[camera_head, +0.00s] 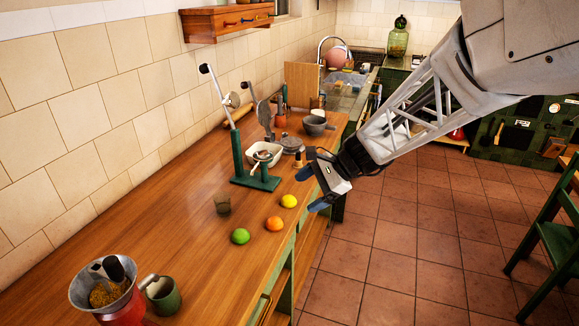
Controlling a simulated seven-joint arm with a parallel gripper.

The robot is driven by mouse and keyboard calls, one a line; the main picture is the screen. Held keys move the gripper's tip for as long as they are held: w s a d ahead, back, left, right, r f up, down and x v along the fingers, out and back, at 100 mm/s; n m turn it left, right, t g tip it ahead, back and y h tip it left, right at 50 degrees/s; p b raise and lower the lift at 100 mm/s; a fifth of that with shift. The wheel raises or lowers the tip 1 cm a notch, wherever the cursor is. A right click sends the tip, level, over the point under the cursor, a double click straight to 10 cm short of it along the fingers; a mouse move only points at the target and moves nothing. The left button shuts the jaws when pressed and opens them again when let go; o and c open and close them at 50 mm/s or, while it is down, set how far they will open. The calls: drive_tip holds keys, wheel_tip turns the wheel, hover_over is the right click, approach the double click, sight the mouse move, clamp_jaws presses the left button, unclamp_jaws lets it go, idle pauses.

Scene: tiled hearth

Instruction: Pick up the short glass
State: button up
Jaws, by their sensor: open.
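The short glass (222,203) is a small, brownish see-through tumbler. It stands upright on the wooden counter, left of the yellow fruit and just in front of the green juicer stand. My gripper (311,190) reaches in from the upper right, over the counter's right edge. It is open, its blue-tipped fingers apart and with nothing seen between them. It is to the right of the glass and clear of it, with the yellow fruit between them in the picture.
Lime (240,236), orange (274,223) and lemon (289,201) lie right of the glass. A green juicer stand (238,158) with a white bowl (264,154) rises behind it. A red grinder (122,308) and green mug (163,296) stand in front. Bare counter lies left.

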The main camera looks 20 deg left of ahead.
drive_tip(key=w+a+f+m+g+y, duration=0.1)
drive_tip(key=w+a+f+m, duration=0.15)
drive_tip(key=a, duration=0.35)
drive_tip(key=w+a+f+m+y, duration=0.1)
drive_tip(key=a+f, duration=0.2)
drive_tip(key=a, duration=0.3)
drive_tip(key=m+y, duration=0.2)
approach(223, 203)
drive_tip(key=shift+g, duration=0.3)
drive_tip(key=a+f, duration=0.1)
drive_tip(key=w+a+f, duration=0.1)
drive_tip(key=a+f, duration=0.1)
drive_tip(key=a, duration=0.1)
drive_tip(key=shift+w, duration=0.4)
drive_tip(key=shift+x, duration=1.25)
drive_tip(key=shift+s, duration=0.1)
drive_tip(key=shift+x, duration=2.55)
drive_tip(key=shift+f, duration=0.15)
